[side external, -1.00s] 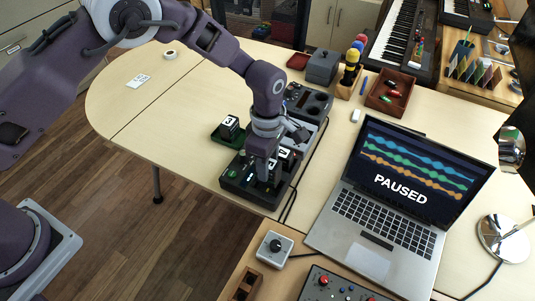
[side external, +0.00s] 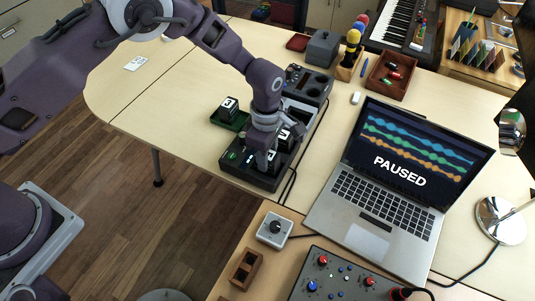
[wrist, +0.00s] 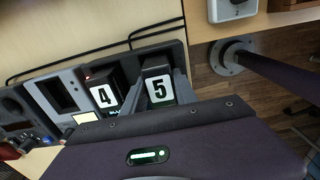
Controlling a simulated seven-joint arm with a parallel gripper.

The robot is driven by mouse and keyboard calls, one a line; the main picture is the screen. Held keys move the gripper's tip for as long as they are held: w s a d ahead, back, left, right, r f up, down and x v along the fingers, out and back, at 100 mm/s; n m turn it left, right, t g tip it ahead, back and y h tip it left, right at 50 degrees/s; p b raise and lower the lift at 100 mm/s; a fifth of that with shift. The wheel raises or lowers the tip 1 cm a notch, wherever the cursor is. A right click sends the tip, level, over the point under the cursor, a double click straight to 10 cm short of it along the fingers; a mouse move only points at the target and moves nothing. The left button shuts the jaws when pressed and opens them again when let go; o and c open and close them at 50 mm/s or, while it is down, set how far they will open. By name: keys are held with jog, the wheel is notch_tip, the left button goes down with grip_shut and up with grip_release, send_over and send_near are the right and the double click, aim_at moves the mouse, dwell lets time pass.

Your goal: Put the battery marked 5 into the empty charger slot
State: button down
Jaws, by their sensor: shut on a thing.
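The battery marked 5 (wrist: 160,90) is dark with a white number label. It sits between the fingers of my gripper (wrist: 158,92), which is shut on it. In the side view my gripper (side external: 263,158) points down over the black charger (side external: 237,172) and hides this battery. The battery marked 4 (wrist: 104,97) stands in the charger beside it, left in the wrist view. The 5 looks slightly nearer the wrist camera than the 4. I cannot tell how deep the 5 sits in its slot.
A green tray (side external: 221,123) holding another battery (side external: 229,107) stands beside the charger. A grey device (side external: 309,84) is behind it. An open laptop (side external: 400,180) and dark cables lie to the right.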

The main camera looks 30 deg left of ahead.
jog(key=shift+f, duration=0.6)
dwell(0.7)
jog(key=c, duration=1.3)
grip_release()
jog(key=shift+o, duration=0.2)
jog(key=shift+r, duration=5.5)
